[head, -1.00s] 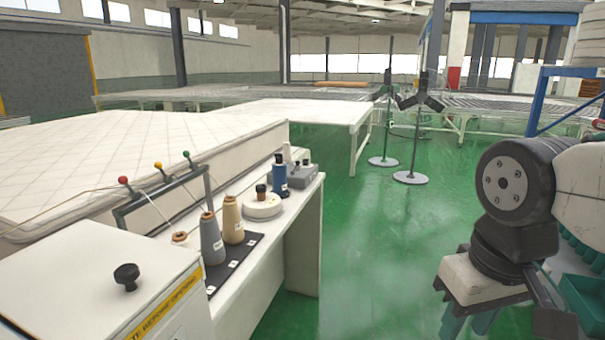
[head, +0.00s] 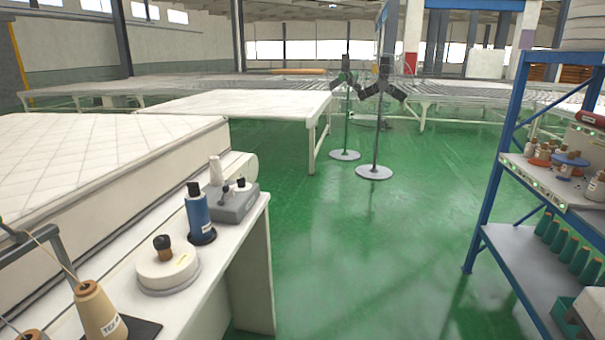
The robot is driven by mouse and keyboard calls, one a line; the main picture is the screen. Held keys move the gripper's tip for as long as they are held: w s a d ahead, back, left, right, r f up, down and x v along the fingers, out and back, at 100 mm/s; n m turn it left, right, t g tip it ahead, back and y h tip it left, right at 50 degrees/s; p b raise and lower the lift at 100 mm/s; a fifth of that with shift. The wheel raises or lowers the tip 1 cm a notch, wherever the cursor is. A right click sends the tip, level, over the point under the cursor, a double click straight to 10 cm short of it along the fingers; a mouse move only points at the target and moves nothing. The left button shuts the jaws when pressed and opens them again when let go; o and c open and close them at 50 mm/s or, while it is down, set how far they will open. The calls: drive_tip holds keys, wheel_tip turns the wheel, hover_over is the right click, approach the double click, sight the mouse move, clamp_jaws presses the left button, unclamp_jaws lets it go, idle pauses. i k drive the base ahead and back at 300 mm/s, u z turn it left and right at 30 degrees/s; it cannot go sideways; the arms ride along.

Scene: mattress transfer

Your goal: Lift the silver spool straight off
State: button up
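I cannot make out a clearly silver spool. Several small spools and bottles stand on the upper tray of the blue shelf rack (head: 497,165) at the right. Among them are a blue spool (head: 570,163) and a pale spool (head: 597,186) cut by the right edge; they are too small to tell more. On the white bench at the left, a tan cone spool (head: 97,308) and a dark blue spool (head: 199,214) stand upright. My gripper is not in view.
The white bench (head: 215,270) also carries a round white holder (head: 168,274) and a grey box (head: 234,204). A quilted mattress (head: 95,160) lies behind. Two stands (head: 375,172) rise from the floor ahead. Green floor (head: 370,260) is clear between bench and rack.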

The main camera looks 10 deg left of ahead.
sight(231, 194)
drive_tip(key=z, duration=0.15)
drive_tip(key=i, duration=1.2)
drive_tip(key=u, duration=0.75)
drive_tip(key=i, duration=0.9)
drive_tip(key=u, duration=1.15)
drive_tip(key=i, duration=0.3)
drive_tip(key=u, duration=0.1)
